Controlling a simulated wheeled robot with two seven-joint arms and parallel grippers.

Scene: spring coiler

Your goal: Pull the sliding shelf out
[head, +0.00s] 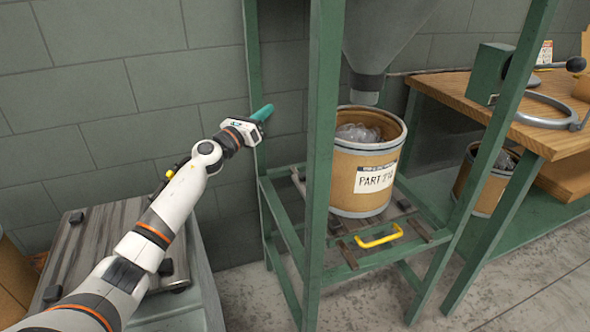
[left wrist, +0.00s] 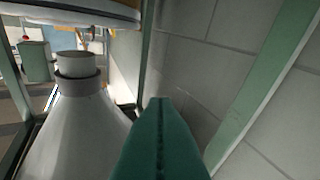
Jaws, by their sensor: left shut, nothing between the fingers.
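The sliding shelf (head: 345,247) sits low inside a green frame, with a yellow handle (head: 380,237) at its front edge. A cardboard drum (head: 352,205) labelled "PART" stands upright on it, with greyish contents showing at its open top. My left gripper (head: 262,112) is shut and empty, raised beside the frame's back left post, well above and left of the handle. Its teal fingers also show together in the left wrist view (left wrist: 160,140). My right gripper is in neither view.
A grey hopper (head: 385,40) hangs above the drum; a hopper-like cone (left wrist: 78,130) fills the left of the wrist view. Green posts (head: 323,130) stand around the shelf. A wooden workbench (head: 480,100) is at right, a low cabinet (head: 120,250) at left. Floor in front is clear.

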